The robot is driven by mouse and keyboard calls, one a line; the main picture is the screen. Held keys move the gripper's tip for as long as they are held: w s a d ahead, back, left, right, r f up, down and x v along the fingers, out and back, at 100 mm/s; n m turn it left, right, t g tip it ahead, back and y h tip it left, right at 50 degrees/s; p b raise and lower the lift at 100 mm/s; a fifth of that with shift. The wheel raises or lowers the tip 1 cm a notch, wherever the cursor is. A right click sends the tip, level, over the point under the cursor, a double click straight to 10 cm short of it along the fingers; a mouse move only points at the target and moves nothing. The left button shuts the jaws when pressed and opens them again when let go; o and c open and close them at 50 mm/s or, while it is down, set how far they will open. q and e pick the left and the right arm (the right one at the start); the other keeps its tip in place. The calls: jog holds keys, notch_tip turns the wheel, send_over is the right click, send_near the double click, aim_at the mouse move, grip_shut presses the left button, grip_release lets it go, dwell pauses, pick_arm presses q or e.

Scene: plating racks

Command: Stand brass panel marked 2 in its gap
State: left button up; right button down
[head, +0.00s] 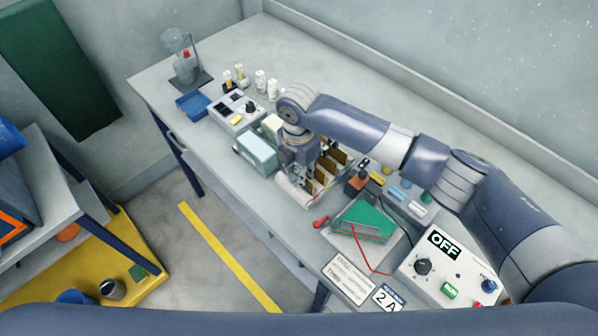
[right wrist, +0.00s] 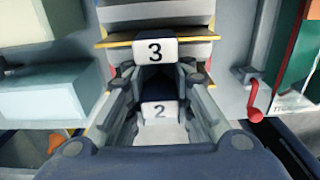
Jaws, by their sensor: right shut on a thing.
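My right gripper (head: 303,165) is low over the plating rack (head: 291,191), where several brass panels (head: 338,155) stand in a row. In the right wrist view my right gripper (right wrist: 157,75) has its fingers drawn in around the white tag of the panel marked 2 (right wrist: 160,110), which lies in shade. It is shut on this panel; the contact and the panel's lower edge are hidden. The panel marked 3 (right wrist: 110,42) stands just beyond the fingertips, its tag facing up. I cannot tell whether panel 2 is seated. My left gripper is not in view.
A pale block-shaped box (head: 257,153) stands close left of the rack. A red-handled tool (head: 320,221), a green board (head: 366,221) with red wire and a control box reading OFF (head: 446,268) lie to the right.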

jog(key=c, duration=1.3)
grip_release()
notch_tip(320, 180, up, 12)
jog(key=shift+r, duration=0.1)
jog(key=shift+a, duration=0.15)
